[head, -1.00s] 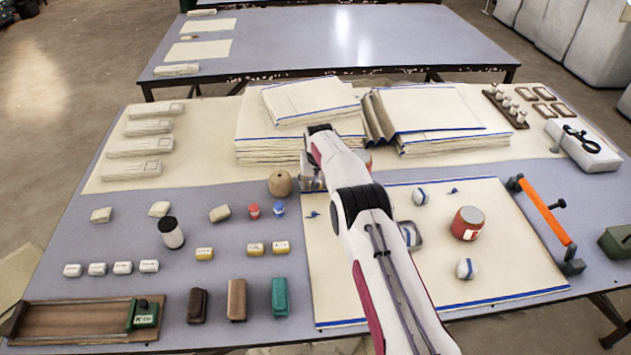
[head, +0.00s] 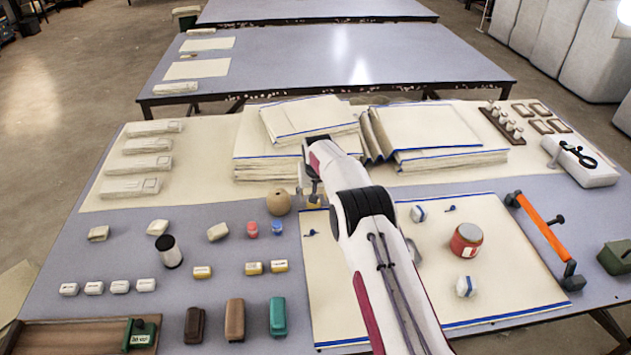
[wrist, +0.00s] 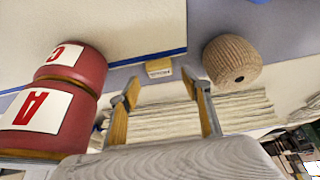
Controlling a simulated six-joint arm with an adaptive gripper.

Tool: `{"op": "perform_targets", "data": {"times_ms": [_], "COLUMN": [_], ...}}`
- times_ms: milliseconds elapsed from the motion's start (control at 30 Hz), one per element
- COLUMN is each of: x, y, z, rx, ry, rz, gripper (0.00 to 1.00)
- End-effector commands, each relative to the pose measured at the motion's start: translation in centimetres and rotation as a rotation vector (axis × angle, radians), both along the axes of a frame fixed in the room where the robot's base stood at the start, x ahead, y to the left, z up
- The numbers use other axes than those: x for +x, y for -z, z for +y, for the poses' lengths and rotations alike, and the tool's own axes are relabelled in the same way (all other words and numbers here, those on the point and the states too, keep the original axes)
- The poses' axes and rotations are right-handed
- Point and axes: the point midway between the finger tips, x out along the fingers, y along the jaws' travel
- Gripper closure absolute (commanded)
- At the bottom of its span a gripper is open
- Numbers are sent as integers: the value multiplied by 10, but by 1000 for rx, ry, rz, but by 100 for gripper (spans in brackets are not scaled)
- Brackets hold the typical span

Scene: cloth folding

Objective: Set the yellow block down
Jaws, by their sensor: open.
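The yellow block (wrist: 158,68) has a pale label and sits on the grey table by the blue-edged cloth in the wrist view. In the head view, the block (head: 314,201) shows just below my gripper (head: 312,187), left of my arm. In the wrist view my gripper (wrist: 167,92) has its two fingers spread wide, with nothing between them. The block lies beyond the fingertips, apart from them. My arm hides part of the area right of the block in the head view.
A round tan ball (head: 278,202) stands close to the left of the block. A large red container (wrist: 60,95) is near my gripper in the wrist view. Cloth stacks (head: 265,165) lie behind. Three similar yellow blocks (head: 254,268) stand nearer the front left.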

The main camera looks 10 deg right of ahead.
Motion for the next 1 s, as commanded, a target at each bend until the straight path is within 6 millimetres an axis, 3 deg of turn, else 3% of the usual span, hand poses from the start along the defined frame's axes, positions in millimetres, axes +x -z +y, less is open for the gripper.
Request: {"op": "perform_targets", "data": {"times_ms": [1000], "x": [-33], "y": [-82], "z": [0], "rx": [0], "ry": [0], "rz": [-1], "gripper": [52]}}
